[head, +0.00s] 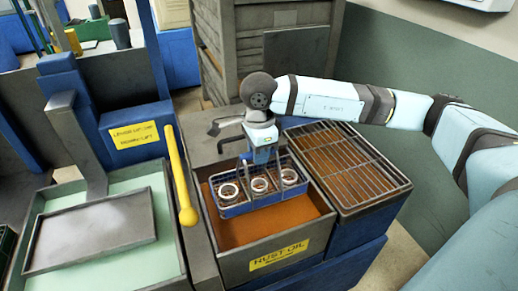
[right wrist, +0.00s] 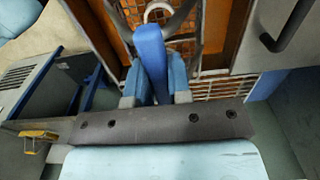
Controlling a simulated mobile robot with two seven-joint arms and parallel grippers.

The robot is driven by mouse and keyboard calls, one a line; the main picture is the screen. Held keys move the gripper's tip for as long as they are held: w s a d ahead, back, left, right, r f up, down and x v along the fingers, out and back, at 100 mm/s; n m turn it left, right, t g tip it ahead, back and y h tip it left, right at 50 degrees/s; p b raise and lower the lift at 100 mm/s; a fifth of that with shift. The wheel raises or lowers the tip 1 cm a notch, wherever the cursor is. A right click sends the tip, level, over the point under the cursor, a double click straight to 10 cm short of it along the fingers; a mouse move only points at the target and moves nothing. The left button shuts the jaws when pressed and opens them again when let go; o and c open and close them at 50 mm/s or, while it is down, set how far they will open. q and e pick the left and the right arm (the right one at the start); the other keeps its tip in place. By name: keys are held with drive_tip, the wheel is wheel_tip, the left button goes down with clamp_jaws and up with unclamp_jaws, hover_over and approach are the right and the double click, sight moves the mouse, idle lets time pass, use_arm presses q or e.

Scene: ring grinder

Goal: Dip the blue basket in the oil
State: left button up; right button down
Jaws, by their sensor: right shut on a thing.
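The blue basket (head: 236,210) is a wire basket with three metal rings (head: 258,185) in a row. It is over the open rust oil tank (head: 225,268), inside its outline in the head view. Brown oil (head: 305,205) shows around it; I cannot tell whether the basket's bottom touches the oil. My right gripper (head: 262,152) is shut on the basket's blue handle, above its back side. In the right wrist view the fingers (right wrist: 155,88) pinch the blue handle (right wrist: 150,48). My left gripper is not in view.
A wire drain rack (head: 345,165) lies right of the oil tank. At left is a tank of pale green liquid (head: 165,225) with a grey tray (head: 95,230). A yellow lever (head: 180,175) stands between the tanks. A wooden crate (head: 235,50) is behind.

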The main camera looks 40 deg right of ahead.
sight(259, 184)
wheel_tip(259, 184, down, 3)
drive_tip(key=shift+r+b, duration=0.1)
drive_tip(key=shift+b, duration=0.9)
wheel_tip(259, 184, down, 2)
drive_tip(key=shift+f+b, duration=0.2)
drive_tip(key=shift+b, duration=0.75)
wheel_tip(259, 184, down, 4)
drive_tip(key=b, duration=0.3)
drive_tip(key=shift+f+b, duration=0.25)
drive_tip(key=shift+b, duration=0.15)
drive_tip(key=shift+f+b, duration=0.75)
drive_tip(key=shift+f, duration=0.2)
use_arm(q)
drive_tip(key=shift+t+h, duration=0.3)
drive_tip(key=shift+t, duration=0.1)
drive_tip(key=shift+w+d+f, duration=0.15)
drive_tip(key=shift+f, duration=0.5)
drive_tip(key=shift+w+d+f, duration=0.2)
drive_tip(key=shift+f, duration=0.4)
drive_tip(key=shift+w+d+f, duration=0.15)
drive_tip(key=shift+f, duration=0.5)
use_arm(e)
drive_tip(key=shift+f, duration=0.3)
drive_tip(key=shift+r, duration=0.1)
